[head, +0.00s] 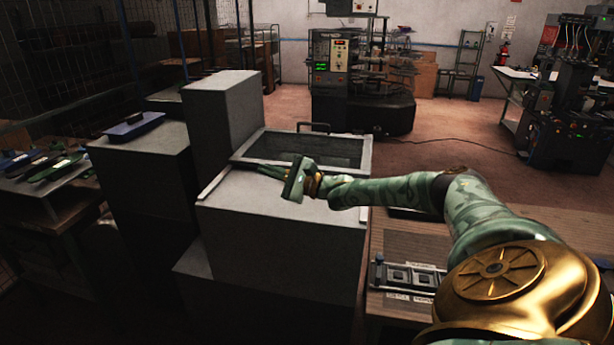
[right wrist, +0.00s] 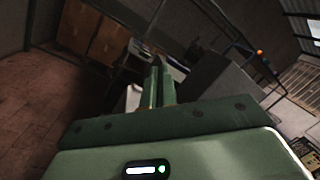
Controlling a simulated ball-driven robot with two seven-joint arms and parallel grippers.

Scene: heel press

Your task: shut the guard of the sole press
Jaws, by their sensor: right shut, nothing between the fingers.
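The sole press is a pale grey box (head: 285,240) in the middle of the head view, with a taller grey block (head: 222,115) at its back left. At its far side is the guard, a grey rectangular frame (head: 368,155) around a dark panel or opening, with a dark handle (head: 313,127) on its far edge. I cannot tell the guard's exact angle. My right gripper (head: 262,168) is shut and empty, over the press top by the guard's near edge; contact is unclear. Its closed fingers (right wrist: 157,75) show in the right wrist view. My left gripper is out of view.
A dark cabinet (head: 150,180) with a blue item (head: 135,127) on it stands left of the press. Open floor (head: 440,160) lies behind the press, before another machine (head: 360,85).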

